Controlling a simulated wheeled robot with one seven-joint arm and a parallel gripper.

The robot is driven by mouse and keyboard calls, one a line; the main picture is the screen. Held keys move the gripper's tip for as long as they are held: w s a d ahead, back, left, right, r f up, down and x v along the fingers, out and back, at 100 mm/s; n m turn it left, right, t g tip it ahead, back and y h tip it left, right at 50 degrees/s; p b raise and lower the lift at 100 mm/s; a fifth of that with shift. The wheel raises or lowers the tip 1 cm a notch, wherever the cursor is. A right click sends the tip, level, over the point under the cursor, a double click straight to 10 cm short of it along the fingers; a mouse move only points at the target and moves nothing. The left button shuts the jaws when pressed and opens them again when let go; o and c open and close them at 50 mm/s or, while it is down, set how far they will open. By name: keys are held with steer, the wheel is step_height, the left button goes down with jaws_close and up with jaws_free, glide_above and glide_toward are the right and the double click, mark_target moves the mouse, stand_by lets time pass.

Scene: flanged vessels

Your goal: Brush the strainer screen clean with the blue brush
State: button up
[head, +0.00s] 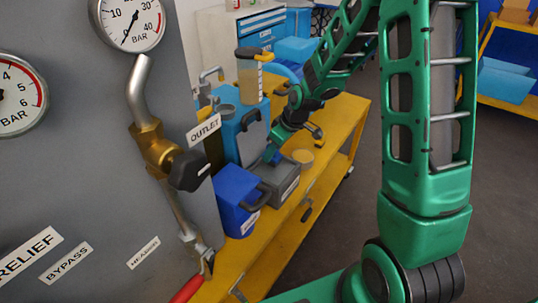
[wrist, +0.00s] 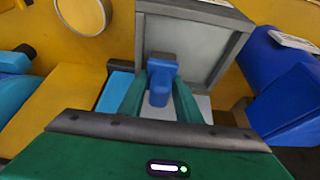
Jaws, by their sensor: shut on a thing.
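My gripper (wrist: 161,84) has its green fingers closed on a blue block-like piece, which looks like the handle of the blue brush (wrist: 163,72). The grey box (wrist: 190,42) lies just beyond the fingertips in the wrist view; I cannot tell whether the brush is inside it or above it. There my gripper (head: 269,153) is small and partly hidden above the grey box (head: 284,181).
A blue bin (head: 237,196) with a dark handle stands beside the grey box on the yellow bench (head: 342,118). Blue containers and a clear jar (head: 248,80) crowd behind. A grey panel with gauges (head: 128,22) and a brass valve (head: 155,150) fills the left.

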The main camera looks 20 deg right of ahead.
steer(key=shift+w+d, duration=0.2)
steer(key=shift+d, duration=0.3)
steer(key=shift+s+a, duration=0.5)
steer(key=shift+a, duration=0.15)
steer(key=shift+s+a, duration=0.45)
steer(key=shift+a, duration=0.2)
steer(key=shift+a, duration=0.1)
